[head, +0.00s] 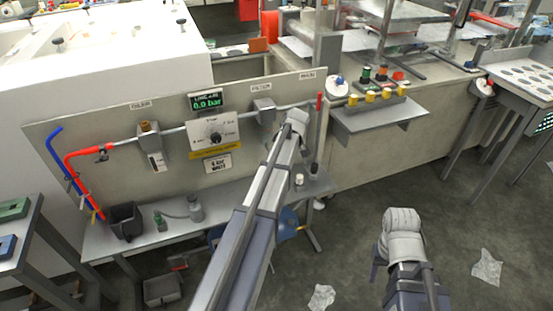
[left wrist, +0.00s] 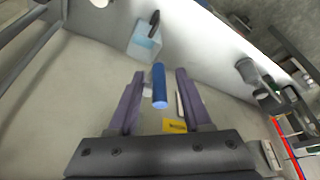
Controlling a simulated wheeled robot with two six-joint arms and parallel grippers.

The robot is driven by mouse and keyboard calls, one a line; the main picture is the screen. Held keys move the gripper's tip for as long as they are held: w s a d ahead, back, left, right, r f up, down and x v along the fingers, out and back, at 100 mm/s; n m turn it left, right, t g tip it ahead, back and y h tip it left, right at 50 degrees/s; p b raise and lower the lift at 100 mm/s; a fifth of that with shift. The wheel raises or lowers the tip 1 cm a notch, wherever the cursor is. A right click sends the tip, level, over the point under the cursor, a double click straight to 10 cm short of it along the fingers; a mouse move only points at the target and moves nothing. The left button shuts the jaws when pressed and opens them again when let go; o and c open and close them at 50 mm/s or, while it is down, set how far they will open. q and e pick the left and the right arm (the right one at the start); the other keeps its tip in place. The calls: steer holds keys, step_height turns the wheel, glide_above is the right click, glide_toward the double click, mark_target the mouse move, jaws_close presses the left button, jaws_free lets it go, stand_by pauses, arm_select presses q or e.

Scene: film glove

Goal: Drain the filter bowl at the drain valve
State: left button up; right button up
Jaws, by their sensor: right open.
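The filter block (head: 265,110) sits under a FILTER label on the pipe panel (head: 80,137); my left arm covers the area below it, so I cannot make out the bowl or drain valve there. My left gripper (left wrist: 160,73) is open in the left wrist view, with a blue cylinder (left wrist: 159,85) showing between its fingers and a gap on either side. A pale-blue clear container (left wrist: 145,40) with a black part is beyond the fingertips; I cannot tell whether it is the bowl. My right gripper (head: 377,264) is open, low over the floor, partly hidden by its wrist, away from the panel.
The display (head: 206,101) reads 0.0 bar. A shelf below the panel holds a black bin (head: 126,220) and a grey jar (head: 196,209). A bracket with yellow-topped parts (head: 370,96) is at right. Open floor surrounds my right arm, with crumpled sheets (head: 487,268).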

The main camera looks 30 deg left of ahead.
arm_select(q)
steer(key=p+v, duration=0.7)
steer(key=shift+r, duration=0.4)
steer(key=shift+d, duration=0.15)
stand_by(0.3)
steer(key=s+d+m+h+p, duration=0.1)
steer(key=s+d+m, duration=0.9)
steer(key=d, duration=0.5)
steer(key=s+d+m+g+h+p, duration=0.1)
steer(key=s+d+m+h, duration=0.1)
steer(key=s+d+m, duration=0.8)
steer(key=s+d, duration=0.5)
steer(key=shift+s+d+r+m, duration=0.15)
steer(key=shift+d+r+m, duration=0.15)
steer(key=shift+d+r, duration=0.1)
